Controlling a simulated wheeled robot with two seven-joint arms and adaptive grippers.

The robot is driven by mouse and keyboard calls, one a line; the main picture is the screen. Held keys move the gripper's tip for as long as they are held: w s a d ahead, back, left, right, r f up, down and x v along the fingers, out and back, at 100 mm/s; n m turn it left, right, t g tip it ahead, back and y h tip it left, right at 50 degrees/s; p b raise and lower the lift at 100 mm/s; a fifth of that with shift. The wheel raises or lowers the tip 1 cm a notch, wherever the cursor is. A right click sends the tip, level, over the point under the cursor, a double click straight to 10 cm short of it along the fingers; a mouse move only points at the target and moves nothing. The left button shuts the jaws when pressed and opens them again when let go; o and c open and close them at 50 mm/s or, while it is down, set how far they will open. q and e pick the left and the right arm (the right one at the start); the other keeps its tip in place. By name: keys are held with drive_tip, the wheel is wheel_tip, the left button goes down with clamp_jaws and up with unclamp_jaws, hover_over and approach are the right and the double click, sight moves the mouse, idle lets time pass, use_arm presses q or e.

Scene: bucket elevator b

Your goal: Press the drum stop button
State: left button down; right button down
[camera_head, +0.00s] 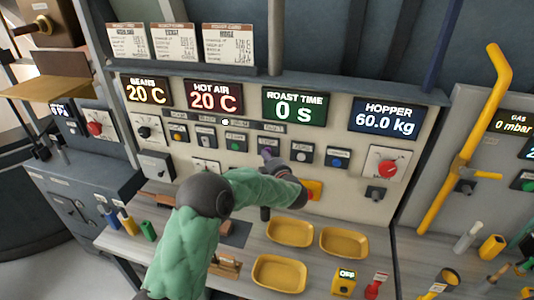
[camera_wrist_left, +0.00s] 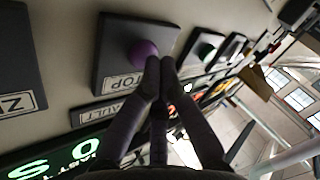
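The stop button is a purple round button (camera_wrist_left: 143,52) on a dark square plate, with an upside-down label that reads STOP in the left wrist view. In the head view the purple button (camera_head: 267,152) sits in the middle of the button row below the displays. My left gripper (camera_wrist_left: 160,65) has its two dark fingertips together, with nothing between them. They overlap the lower right edge of the button; I cannot tell whether they touch it. In the head view the left gripper (camera_head: 271,164) is right at the button, partly hidden by my wrist. My right gripper is not in view.
Other buttons flank it, including a green one (camera_head: 235,145) and a blue one (camera_head: 337,158). A red knob (camera_head: 386,163) is at right. Below, yellow trays (camera_head: 290,231) stand on the ledge. A yellow pipe (camera_head: 466,145) rises at the right.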

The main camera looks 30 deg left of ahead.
use_arm(q)
drive_tip(key=shift+s, duration=0.1)
drive_tip(key=shift+s+d, duration=0.2)
drive_tip(key=shift+s, duration=0.5)
drive_tip(key=s, duration=0.2)
drive_tip(key=s+d, duration=0.1)
drive_tip(key=s, duration=0.2)
drive_tip(key=shift+b, duration=0.3)
drive_tip(key=shift+w, duration=0.1)
idle(0.7)
